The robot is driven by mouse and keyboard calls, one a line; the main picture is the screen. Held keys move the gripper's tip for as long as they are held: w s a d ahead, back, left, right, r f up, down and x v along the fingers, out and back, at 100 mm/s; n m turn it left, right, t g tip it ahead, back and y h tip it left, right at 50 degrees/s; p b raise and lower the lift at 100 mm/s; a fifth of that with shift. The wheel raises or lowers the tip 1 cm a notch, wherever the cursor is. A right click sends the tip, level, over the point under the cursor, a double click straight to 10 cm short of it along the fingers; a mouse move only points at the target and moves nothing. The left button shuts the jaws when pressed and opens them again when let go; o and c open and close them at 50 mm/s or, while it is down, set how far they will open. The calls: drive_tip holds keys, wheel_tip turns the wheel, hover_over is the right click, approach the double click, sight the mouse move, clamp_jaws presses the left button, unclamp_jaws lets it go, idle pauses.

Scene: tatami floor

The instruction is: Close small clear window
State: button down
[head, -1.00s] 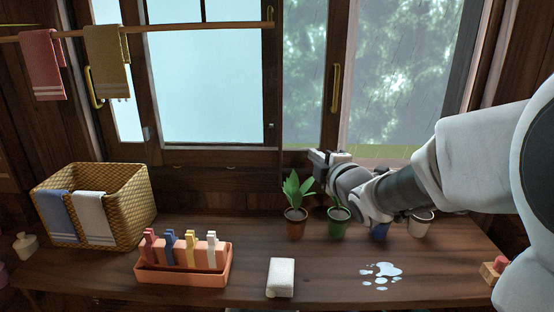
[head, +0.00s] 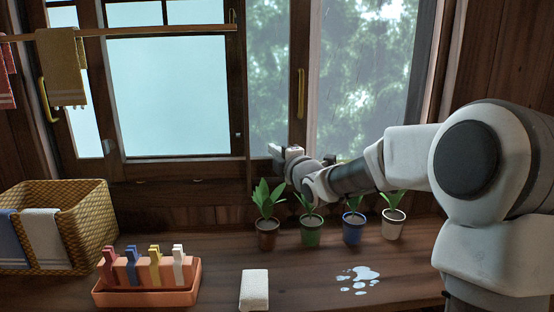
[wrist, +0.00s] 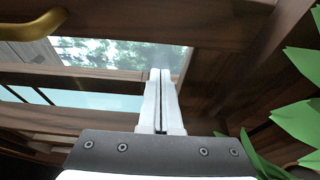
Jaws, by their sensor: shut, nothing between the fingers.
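The clear window (head: 360,70) is at the right of the head view, with trees and rain streaks behind its glass. Its upright wooden stile carries a brass handle (head: 301,93). A narrow strip of tree view (head: 266,80) lies between this stile and the wooden post to its left; I cannot tell whether it is glazed. My gripper (head: 273,150) is shut and empty, below and left of the handle, near the bottom of that strip. In the wrist view its fingers (wrist: 160,75) point toward the window frame, with a brass handle (wrist: 30,25) at upper left. Contact is unclear.
Potted plants stand close under my arm: brown pot (head: 267,235), green pot (head: 311,231), blue pot (head: 353,228), white pot (head: 393,224). A frosted window (head: 165,85) is left. A basket (head: 95,205), peg box (head: 150,290), white block (head: 254,289) and spill (head: 358,278) are on the counter.

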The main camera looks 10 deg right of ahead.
drive_tip(key=shift+s+d, duration=0.2)
drive_tip(key=shift+d, duration=1.35)
drive_tip(key=shift+d, duration=0.1)
drive_tip(key=s+d+p, duration=0.1)
drive_tip(key=d+p, duration=0.2)
drive_tip(key=d, duration=0.8)
drive_tip(key=d+p, duration=0.3)
drive_tip(key=d, duration=0.8)
drive_tip(key=s+d+p, duration=0.1)
drive_tip(key=d+p, duration=0.2)
drive_tip(key=d, duration=0.9)
drive_tip(key=shift+s, duration=0.35)
drive_tip(key=shift+r, duration=0.1)
drive_tip(key=shift+a, duration=0.1)
